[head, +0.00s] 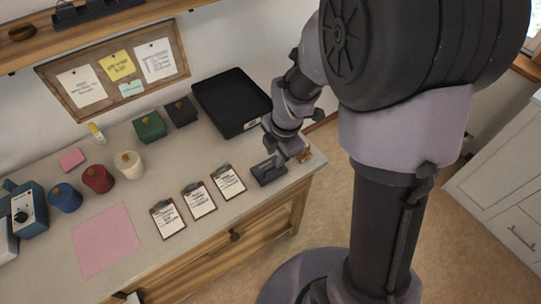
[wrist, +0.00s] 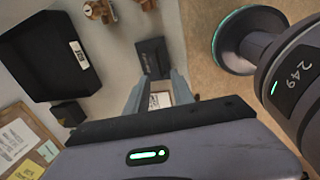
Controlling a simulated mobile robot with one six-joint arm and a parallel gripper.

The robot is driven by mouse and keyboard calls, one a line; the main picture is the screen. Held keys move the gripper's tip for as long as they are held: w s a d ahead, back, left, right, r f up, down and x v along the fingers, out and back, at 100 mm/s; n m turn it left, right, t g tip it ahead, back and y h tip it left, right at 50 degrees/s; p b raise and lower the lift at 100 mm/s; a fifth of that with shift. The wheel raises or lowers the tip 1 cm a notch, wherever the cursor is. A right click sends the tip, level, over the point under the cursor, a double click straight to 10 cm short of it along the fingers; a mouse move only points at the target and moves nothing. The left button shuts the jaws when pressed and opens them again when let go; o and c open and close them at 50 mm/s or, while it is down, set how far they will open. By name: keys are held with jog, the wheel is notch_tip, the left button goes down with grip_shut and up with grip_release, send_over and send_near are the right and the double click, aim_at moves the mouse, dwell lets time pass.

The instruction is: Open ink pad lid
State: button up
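A dark grey flat box, apparently the ink pad (head: 269,172), lies near the front right corner of the table. It also shows in the wrist view (wrist: 153,57), just beyond my fingertips. Its lid looks closed, but the lid edge is too small to make out. My gripper (head: 284,154) is above and just behind the pad in the head view. In the wrist view my gripper (wrist: 158,80) has its two fingers apart with nothing held between them. I cannot tell whether a fingertip touches the pad.
Small brown stamps (wrist: 98,9) stand beside the pad. Several clipboards (head: 228,181) lie left of it. A black tray (head: 218,92) is behind, with a dark box (head: 181,111) and a green box (head: 149,126) left of it. A pink sheet (head: 105,240) lies at front left.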

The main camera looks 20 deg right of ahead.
aim_at(273, 168)
jog(key=f+b, duration=0.1)
jog(key=f, duration=0.2)
jog(key=w+f+b, duration=0.1)
jog(key=f, duration=0.2)
jog(key=shift+w+a+f, duration=0.2)
jog(key=shift+f, duration=0.2)
grip_shut()
dwell(0.9)
